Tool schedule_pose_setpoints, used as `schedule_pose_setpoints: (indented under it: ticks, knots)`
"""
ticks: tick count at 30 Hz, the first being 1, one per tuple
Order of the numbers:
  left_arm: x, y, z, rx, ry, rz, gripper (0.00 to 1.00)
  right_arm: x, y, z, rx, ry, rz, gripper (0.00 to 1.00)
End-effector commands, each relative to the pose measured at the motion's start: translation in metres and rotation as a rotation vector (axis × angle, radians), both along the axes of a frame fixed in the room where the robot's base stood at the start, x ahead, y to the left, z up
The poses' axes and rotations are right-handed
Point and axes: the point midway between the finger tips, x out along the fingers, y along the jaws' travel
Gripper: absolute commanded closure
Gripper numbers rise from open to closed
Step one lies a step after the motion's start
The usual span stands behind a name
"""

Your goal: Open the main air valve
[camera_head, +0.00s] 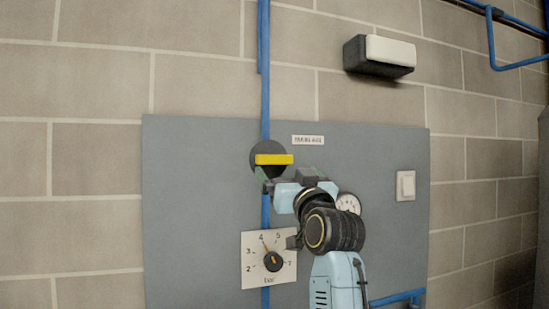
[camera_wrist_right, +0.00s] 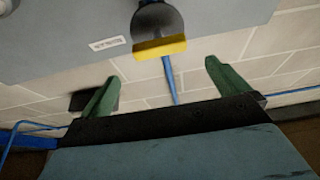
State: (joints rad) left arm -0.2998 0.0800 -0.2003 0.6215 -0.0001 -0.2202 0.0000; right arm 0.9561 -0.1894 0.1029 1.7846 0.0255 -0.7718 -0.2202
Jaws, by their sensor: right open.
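The main air valve (camera_head: 262,150) is a dark round body on a vertical blue pipe, with a yellow handle (camera_head: 274,159) lying level across the pipe. A small printed label (camera_head: 308,140) is beside it; its text is hard to read. My right gripper (camera_head: 268,178) is just below the handle. In the right wrist view my right gripper (camera_wrist_right: 162,70) is open and empty, its green fingers apart. The yellow handle (camera_wrist_right: 159,48) shows ahead, lined up between the fingertips and seemingly beyond them. My left gripper is not in view.
A numbered dial (camera_head: 273,262) is below the valve. A round gauge (camera_head: 348,203) is partly behind my right arm, and a white switch (camera_head: 405,186) is at right. A black-and-white lamp box (camera_head: 379,55) hangs above.

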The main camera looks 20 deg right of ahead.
Motion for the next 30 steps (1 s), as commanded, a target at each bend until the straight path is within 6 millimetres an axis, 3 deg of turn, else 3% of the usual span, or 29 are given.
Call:
schedule_pose_setpoints:
  ticks: [15,21,30]
  knots:
    - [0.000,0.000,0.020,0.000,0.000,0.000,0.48,0.075,0.003,0.032,0.000,0.003,0.001,0.00]
    - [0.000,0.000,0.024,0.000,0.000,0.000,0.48,0.089,0.003,0.038,0.001,0.001,0.001,0.00]
    - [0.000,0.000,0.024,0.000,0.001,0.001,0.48,0.094,0.003,0.038,0.000,0.001,0.000,0.00]
